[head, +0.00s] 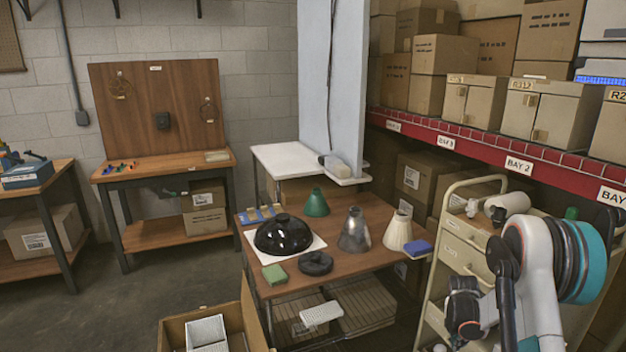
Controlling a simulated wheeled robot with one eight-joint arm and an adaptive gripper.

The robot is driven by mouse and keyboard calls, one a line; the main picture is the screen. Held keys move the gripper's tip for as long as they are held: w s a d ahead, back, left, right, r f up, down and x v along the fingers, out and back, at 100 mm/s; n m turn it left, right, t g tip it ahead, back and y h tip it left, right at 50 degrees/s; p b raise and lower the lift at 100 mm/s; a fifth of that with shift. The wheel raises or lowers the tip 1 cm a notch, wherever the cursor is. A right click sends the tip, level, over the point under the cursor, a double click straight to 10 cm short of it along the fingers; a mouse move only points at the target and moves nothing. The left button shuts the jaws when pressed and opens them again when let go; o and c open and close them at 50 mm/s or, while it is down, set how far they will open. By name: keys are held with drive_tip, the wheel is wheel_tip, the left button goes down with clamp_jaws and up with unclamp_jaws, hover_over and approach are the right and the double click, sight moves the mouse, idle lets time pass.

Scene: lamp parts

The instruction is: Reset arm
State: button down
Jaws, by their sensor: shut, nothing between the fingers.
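My arm reaches in from the lower right, white with a teal joint. Its dark end, my gripper (464,308), is in front of the cream drawer cart and to the right of the wooden table (392,262). It is shut and empty; its fingers are small and hard to make out. On the table are a black dome shade (284,236), a green cone shade (316,203), a grey metal cone shade (354,232) and a cream pleated shade (398,232). A dark ring-shaped part (316,263) lies at the front. My gripper is apart from all of them.
The cream drawer cart (462,250) stands close behind my arm. A red-edged shelf (480,147) with boxes runs along the right. An open cardboard box (172,332) is on the floor at the front. A workbench (165,168) stands at the back left; the floor before it is clear.

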drive_tip(key=s+a+r+m+t, duration=0.1)
drive_tip(key=s+a+r+m, duration=0.3)
drive_tip(key=r, duration=0.6)
drive_tip(key=s+a+r+m+t, duration=0.1)
drive_tip(key=s+a+r+m, duration=0.3)
drive_tip(key=r, duration=0.5)
drive_tip(key=s+a+r+m+t, duration=0.1)
drive_tip(key=s+a+r+m, duration=0.1)
drive_tip(key=a+r, duration=0.6)
drive_tip(key=s+a+r+m+t+y, duration=0.1)
drive_tip(key=s+a+r+m, duration=0.1)
drive_tip(key=s, duration=0.5)
drive_tip(key=s+a+r+m+t, duration=0.1)
drive_tip(key=s+a+r+m, duration=0.2)
drive_tip(key=s+m, duration=0.3)
drive_tip(key=s+a+r+m+t+y, duration=0.1)
drive_tip(key=s+a+r+m, duration=0.1)
drive_tip(key=s, duration=0.8)
drive_tip(key=shift+s+a+r+m+y, duration=0.3)
drive_tip(key=shift+a+r+m, duration=0.1)
drive_tip(key=shift+a+m, duration=0.55)
